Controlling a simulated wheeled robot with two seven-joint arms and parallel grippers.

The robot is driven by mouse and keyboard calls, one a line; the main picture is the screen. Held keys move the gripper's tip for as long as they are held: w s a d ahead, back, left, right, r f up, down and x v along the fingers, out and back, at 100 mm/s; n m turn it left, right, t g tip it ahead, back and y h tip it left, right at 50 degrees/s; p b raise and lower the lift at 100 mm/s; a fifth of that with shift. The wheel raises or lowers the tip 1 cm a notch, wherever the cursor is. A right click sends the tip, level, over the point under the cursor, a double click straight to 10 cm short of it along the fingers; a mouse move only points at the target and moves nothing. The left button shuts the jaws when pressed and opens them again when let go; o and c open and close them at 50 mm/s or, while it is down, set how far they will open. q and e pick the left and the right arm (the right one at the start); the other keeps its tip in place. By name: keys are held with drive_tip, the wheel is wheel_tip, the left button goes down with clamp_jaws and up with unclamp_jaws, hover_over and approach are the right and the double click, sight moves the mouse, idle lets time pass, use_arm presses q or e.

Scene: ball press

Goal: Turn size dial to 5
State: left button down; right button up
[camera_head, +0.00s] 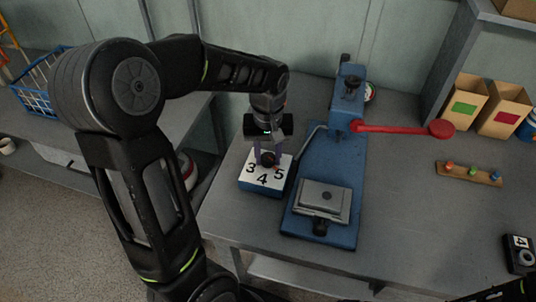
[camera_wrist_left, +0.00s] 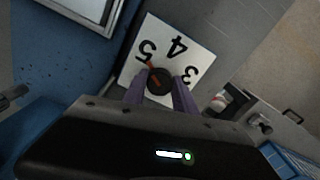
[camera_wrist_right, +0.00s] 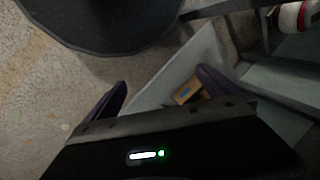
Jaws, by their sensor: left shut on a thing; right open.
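The size dial is a dark round knob (camera_wrist_left: 160,82) with an orange pointer line, on a white plate (camera_head: 263,191) marked 3, 4 and 5 atop a blue block. My left gripper (camera_head: 267,160) is above the plate, its fingers shut on the knob from both sides. In the left wrist view the pointer line is aimed towards the 5. The fingers hide part of the knob's sides. My right gripper (camera_wrist_right: 162,84) is open with nothing between its fingers, away from the dial.
A blue press (camera_head: 350,130) with a red lever (camera_head: 400,128) and a grey plate (camera_head: 323,198) stands just right of the dial. A wooden strip with coloured pegs (camera_head: 472,174) and bins (camera_head: 503,107) are farther right. A black device (camera_head: 521,254) is at the right edge.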

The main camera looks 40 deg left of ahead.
sight(268, 157)
use_arm(q)
drive_tip(key=c, duration=1)
unclamp_jaws()
wheel_tip(268, 157, up, 8)
drive_tip(key=shift+f, duration=0.1)
